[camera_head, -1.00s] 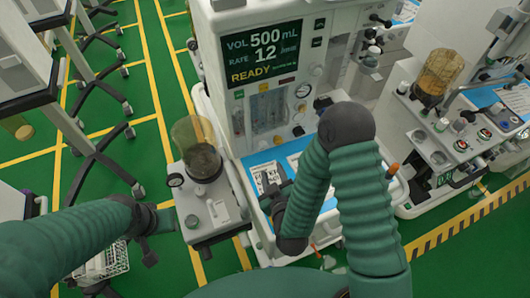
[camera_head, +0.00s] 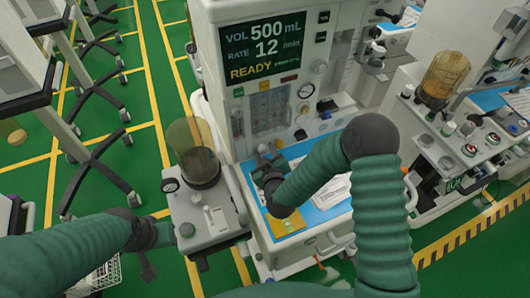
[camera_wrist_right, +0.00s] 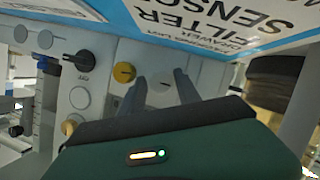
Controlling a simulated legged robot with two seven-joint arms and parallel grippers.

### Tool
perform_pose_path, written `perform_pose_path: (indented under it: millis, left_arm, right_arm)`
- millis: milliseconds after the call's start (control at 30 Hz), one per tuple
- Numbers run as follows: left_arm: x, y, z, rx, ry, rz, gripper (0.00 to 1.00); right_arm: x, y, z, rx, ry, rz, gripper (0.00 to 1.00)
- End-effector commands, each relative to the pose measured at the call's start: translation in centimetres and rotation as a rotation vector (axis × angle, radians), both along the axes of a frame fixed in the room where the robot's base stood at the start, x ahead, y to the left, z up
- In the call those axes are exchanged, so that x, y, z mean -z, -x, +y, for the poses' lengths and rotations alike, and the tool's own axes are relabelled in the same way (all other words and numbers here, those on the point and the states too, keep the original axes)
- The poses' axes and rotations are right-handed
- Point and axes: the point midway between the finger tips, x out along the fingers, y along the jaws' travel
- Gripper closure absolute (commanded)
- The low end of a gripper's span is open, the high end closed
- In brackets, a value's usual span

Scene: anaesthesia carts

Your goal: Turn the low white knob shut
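My right gripper (camera_head: 266,158) is in front of the machine's lower panel, above the blue worktop. In the right wrist view its two fingers (camera_wrist_right: 162,88) are apart, with nothing seen between them. A yellow knob (camera_wrist_right: 124,72) and a black knob (camera_wrist_right: 80,62) are left of the fingers.
The display panel (camera_head: 265,45) rises behind. Another cart (camera_head: 470,165) stands at right.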

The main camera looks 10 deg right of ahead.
Motion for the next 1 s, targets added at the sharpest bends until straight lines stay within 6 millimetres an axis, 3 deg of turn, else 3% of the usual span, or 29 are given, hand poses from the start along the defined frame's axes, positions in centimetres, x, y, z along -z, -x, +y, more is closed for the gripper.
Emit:
perform_pose_path:
  millis: [67, 367, 733, 1000]
  left_arm:
    - [0.00, 0.00, 0.01, 0.000, 0.000, 0.000, 0.64]
    - [0.01, 0.00, 0.01, 0.000, 0.000, 0.000, 0.64]
    - [-0.02, -0.01, 0.01, 0.000, 0.000, 0.000, 0.64]
    - [-0.08, 0.00, 0.00, 0.000, 0.000, 0.000, 0.64]
  right_arm:
    - [0.01, 0.00, 0.02, 0.000, 0.000, 0.000, 0.62]
    - [0.06, 0.02, 0.09, -0.001, -0.002, 0.001, 1.00]
    - [0.07, 0.04, -0.02, 0.000, -0.034, 0.010, 1.00]
    - [0.03, 0.04, -0.17, 0.001, -0.181, 0.039, 1.00]
